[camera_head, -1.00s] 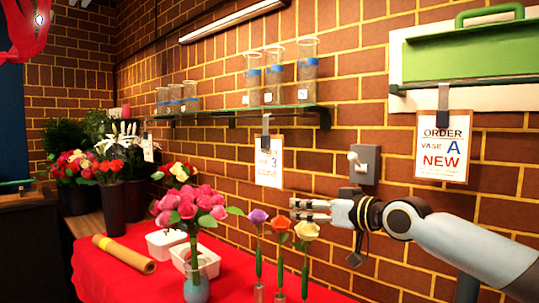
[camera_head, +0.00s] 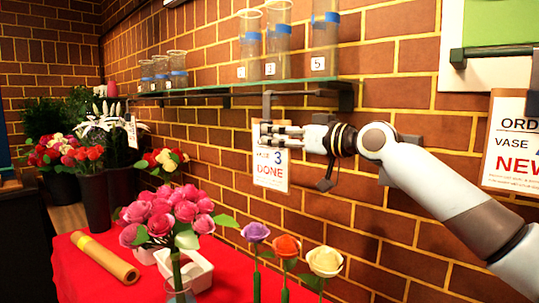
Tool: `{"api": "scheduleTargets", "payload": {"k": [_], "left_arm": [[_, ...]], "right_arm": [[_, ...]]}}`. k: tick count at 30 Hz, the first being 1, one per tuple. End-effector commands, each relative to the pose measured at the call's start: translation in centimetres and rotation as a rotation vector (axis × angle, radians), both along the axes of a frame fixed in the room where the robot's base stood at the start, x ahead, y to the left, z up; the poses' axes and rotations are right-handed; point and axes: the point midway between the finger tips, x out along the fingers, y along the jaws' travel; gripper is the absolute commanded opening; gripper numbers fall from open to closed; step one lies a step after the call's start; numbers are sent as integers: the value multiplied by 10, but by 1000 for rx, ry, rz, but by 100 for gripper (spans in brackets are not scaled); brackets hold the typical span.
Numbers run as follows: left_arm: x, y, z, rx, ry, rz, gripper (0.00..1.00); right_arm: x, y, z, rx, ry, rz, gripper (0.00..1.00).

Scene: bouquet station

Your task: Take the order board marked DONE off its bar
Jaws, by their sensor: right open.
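The order board marked DONE (camera_head: 271,174) is a white card with "3" in blue and "DONE" in red. It hangs by a grey hook (camera_head: 266,106) below the glass shelf, against the brick wall. My right gripper (camera_head: 268,136) reaches in from the right at the height of the board's upper part. Its open fingers lie across the board's top and hide some of its print. I cannot tell whether they touch it. My left gripper is not in view.
The glass shelf (camera_head: 225,88) with several vases is just above my right gripper. Another order board marked NEW (camera_head: 512,145) hangs at the right. Roses stand below, on a red-covered table (camera_head: 75,270) with a white tray.

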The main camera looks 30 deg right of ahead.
Motion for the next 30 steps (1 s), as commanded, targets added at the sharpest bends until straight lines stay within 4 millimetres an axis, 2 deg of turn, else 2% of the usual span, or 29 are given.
{"api": "scheduleTargets", "payload": {"k": [6, 12, 20, 30], "left_arm": [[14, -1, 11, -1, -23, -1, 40], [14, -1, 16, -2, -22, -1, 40], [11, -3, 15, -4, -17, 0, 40], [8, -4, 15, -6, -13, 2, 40]], "right_arm": [[26, 6, -2, 7, 1, 0, 55], [50, 12, -4, 2, 1, 0, 55], [52, 13, -6, -1, 1, 1, 55], [52, 13, -6, 0, 1, 0, 10]]}}
